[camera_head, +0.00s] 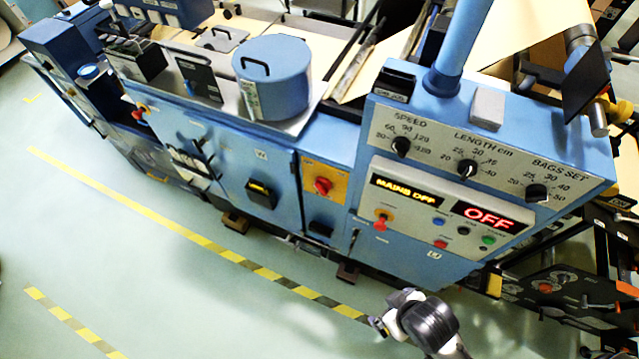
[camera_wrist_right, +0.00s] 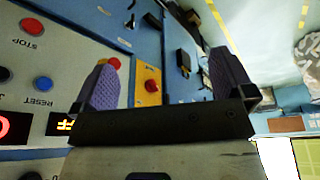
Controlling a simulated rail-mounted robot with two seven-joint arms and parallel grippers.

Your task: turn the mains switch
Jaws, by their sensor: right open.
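The mains switch appears to be the red knob (camera_head: 323,185) on a yellow-orange plate (camera_head: 313,174) on the blue cabinet front. The knob (camera_wrist_right: 152,86) also shows in the right wrist view, apart from the gripper, between its fingers in the picture. The display (camera_head: 403,193) reads MAINS OFF and the red display (camera_head: 488,217) reads OFF. My right gripper (camera_wrist_right: 163,80) is open, with two purple fingers and nothing between them. In the head view an arm end (camera_head: 428,322), likely my right one, is below the console, its fingertips unclear. My left gripper is not in view.
The console (camera_head: 480,150) carries dials. A black box (camera_head: 262,193) projects from the cabinet left of the switch plate. The floor (camera_head: 150,250) in front is clear, with yellow-black tape.

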